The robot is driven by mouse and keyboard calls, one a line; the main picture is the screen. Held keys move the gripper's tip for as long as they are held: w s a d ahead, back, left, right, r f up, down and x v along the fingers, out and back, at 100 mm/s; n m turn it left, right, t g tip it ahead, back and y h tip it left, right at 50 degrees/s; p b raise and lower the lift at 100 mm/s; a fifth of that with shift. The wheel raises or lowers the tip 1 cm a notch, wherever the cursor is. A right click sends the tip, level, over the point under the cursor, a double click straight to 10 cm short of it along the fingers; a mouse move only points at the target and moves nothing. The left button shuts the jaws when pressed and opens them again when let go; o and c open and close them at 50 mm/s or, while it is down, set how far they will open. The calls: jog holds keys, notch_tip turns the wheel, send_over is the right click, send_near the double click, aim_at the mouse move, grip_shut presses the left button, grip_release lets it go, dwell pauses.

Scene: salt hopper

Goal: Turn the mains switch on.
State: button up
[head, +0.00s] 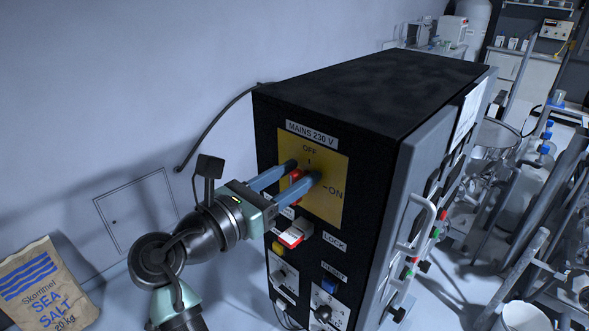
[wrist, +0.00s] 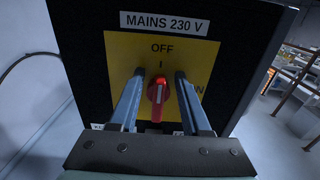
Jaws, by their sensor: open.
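The mains switch is a red rotary knob (head: 295,177) on a yellow plate (head: 335,165), under the label MAINS 230 V on the black cabinet's front. The plate reads OFF at the top and ON at the right. In the wrist view the knob (wrist: 158,92) stands upright, in line with the OFF mark. My gripper (head: 303,169) is open at the plate, with one blue-grey finger on each side of the knob. In the wrist view the gripper (wrist: 159,73) shows a gap between each finger and the knob. The fingers hide part of the knob in the head view.
Below the plate are a red and white switch (head: 296,232) near a LOCK label, a yellow button (head: 278,248) and a blue switch (head: 330,284). A door handle (head: 420,225) sticks out at the right. A sea salt sack (head: 45,285) stands at lower left.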

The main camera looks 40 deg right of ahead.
aim_at(321, 185)
grip_shut()
dwell(0.3)
jog(key=shift+m, duration=0.4)
jog(key=shift+s+d+f+m+b, duration=0.1)
jog(key=shift+s+f+m+b, duration=0.3)
jog(key=shift+m+b, duration=1.75)
jog(key=shift+s+f+m+b, duration=0.4)
jog(key=shift+m+b, duration=0.4)
jog(key=shift+m, duration=2.7)
jog(key=shift+s+d+f+m+b, duration=0.1)
jog(key=shift+s+f+m+b, duration=0.3)
jog(key=shift+m+b, duration=1.75)
jog(key=shift+m+p, duration=0.55)
jog(key=shift+m, duration=0.45)
grip_release()
jog(key=shift+a, duration=0.1)
